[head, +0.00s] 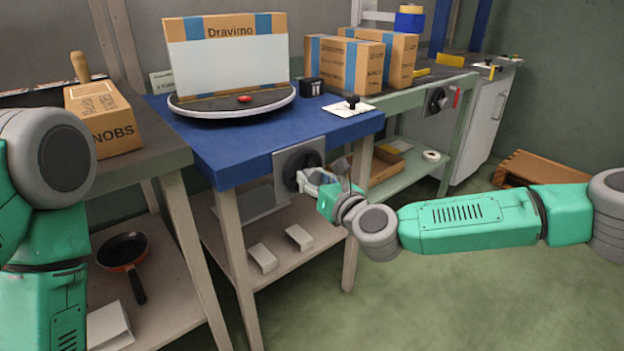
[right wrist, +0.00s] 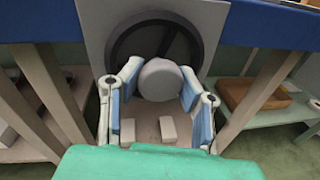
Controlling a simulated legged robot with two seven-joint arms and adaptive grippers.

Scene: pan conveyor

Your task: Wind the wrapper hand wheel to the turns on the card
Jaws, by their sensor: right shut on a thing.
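The hand wheel (head: 301,165) is a dark wheel on a grey plate at the front of the blue wrapper table (head: 215,155). It shows as a dark ring (right wrist: 118,50) in the right wrist view, with a round grey knob (right wrist: 160,80) low on it. My right gripper (head: 318,180) is shut on this knob, a finger at each side. On the turntable (head: 240,108) stands a Dravimo carton (head: 230,27) with a white band across its front. A small white card (head: 348,108) lies at the table's right corner under a black knobbed piece; its writing is unreadable. My left gripper is out of view.
A small black box (head: 311,87) with white marks stands beside the turntable. A NOBS carton (head: 103,118) stands on the left bench, a pan (head: 123,252) on its shelf. Two cartons (head: 345,65) stand on the right bench. The floor at front right is clear.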

